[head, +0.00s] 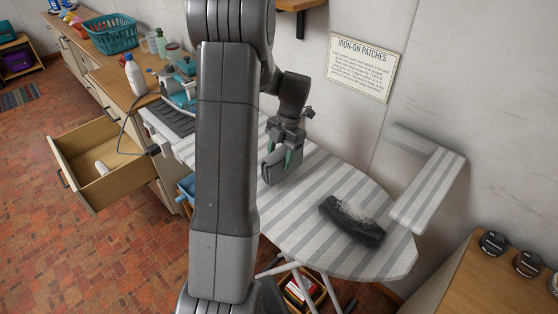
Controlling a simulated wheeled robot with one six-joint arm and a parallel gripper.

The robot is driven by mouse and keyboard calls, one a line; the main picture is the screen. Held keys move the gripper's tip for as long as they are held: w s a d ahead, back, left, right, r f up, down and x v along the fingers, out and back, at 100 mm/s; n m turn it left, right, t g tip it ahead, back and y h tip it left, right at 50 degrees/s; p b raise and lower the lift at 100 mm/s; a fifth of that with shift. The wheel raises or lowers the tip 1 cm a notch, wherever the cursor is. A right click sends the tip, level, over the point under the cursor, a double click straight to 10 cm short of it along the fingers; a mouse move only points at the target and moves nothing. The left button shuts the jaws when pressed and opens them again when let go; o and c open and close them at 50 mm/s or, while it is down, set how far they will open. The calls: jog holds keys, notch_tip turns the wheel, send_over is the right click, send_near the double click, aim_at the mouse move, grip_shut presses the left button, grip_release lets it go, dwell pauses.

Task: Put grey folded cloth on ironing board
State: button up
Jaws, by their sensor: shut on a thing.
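The ironing board (300,222) has grey and white stripes and stretches from the centre to the lower right. My gripper (281,155), with green fingertips, points down over the middle of the board near the wall. It is shut on the grey folded cloth (272,168), which hangs below the fingers. I cannot tell whether the cloth touches the board. My arm hides part of the board to the left.
An iron (180,82) stands at the board's far left end. An open drawer (100,165) juts out at left.

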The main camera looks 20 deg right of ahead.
jog(key=shift+f, duration=1.25)
jog(key=shift+f, duration=0.2)
jog(key=o, duration=1)
jog(key=shift+c, duration=0.2)
jog(key=shift+r, duration=0.1)
jog(key=shift+r, duration=0.2)
jog(key=b+v, duration=0.2)
jog(key=v, duration=1)
jog(key=shift+w+f, duration=0.1)
